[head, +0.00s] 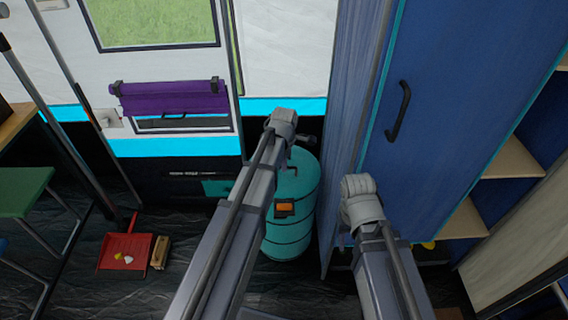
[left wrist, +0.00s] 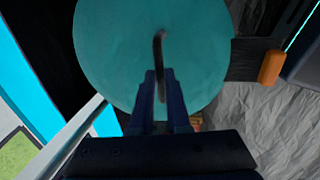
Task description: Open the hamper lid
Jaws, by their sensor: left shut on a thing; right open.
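The hamper (head: 290,235) is a teal round drum with an orange tag (head: 284,209) on its front. It stands on the floor beside the blue cabinet. Its teal lid (head: 296,178) shows on top, partly hidden by my left arm; I see no gap at its rim. In the left wrist view the lid (left wrist: 110,45) is a round disc with a dark bar handle (left wrist: 159,45). My left gripper (left wrist: 160,78) is shut on this handle. My right gripper (head: 362,205) is to the right of the hamper, open, with its fingers mostly hidden by its wrist.
A tall blue cabinet (head: 440,110) with a black handle stands close to the right of the hamper. A red dustpan (head: 125,252) and a small brush (head: 160,252) lie on the floor at left. A green stool (head: 22,190) stands at the far left.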

